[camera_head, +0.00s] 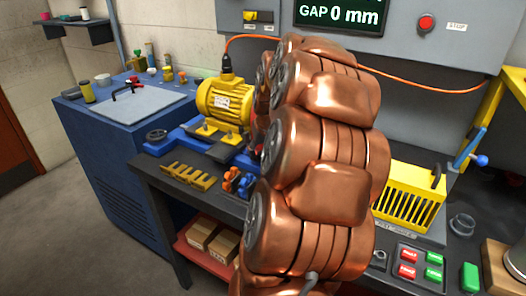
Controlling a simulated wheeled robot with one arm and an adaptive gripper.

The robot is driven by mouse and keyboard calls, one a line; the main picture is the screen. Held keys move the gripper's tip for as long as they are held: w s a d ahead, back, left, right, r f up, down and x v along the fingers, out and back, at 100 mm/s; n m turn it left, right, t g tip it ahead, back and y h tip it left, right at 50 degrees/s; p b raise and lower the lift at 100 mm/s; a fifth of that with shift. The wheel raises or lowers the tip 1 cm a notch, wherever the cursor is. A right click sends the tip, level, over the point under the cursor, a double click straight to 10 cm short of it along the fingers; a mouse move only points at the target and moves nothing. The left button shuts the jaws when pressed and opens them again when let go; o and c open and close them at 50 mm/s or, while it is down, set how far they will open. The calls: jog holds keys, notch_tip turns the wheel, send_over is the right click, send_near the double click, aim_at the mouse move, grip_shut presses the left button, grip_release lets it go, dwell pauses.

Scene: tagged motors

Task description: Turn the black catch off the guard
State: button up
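The guard looks to be the yellow slatted cage (408,196) at the right of the bench, partly covered on its left by my copper arm. A small black upright piece (437,176) stands at the cage's right end and looks like the catch. Its exact turn is too small to tell. My arm fills the middle of the view. My gripper does not show; it is hidden behind the arm or out of the picture. I cannot tell its distance from the catch.
A yellow motor (224,101) sits on a blue mount left of my arm. Yellow brackets (188,177) lie at the bench's front left. An orange cable (420,88) runs along the wall panel.

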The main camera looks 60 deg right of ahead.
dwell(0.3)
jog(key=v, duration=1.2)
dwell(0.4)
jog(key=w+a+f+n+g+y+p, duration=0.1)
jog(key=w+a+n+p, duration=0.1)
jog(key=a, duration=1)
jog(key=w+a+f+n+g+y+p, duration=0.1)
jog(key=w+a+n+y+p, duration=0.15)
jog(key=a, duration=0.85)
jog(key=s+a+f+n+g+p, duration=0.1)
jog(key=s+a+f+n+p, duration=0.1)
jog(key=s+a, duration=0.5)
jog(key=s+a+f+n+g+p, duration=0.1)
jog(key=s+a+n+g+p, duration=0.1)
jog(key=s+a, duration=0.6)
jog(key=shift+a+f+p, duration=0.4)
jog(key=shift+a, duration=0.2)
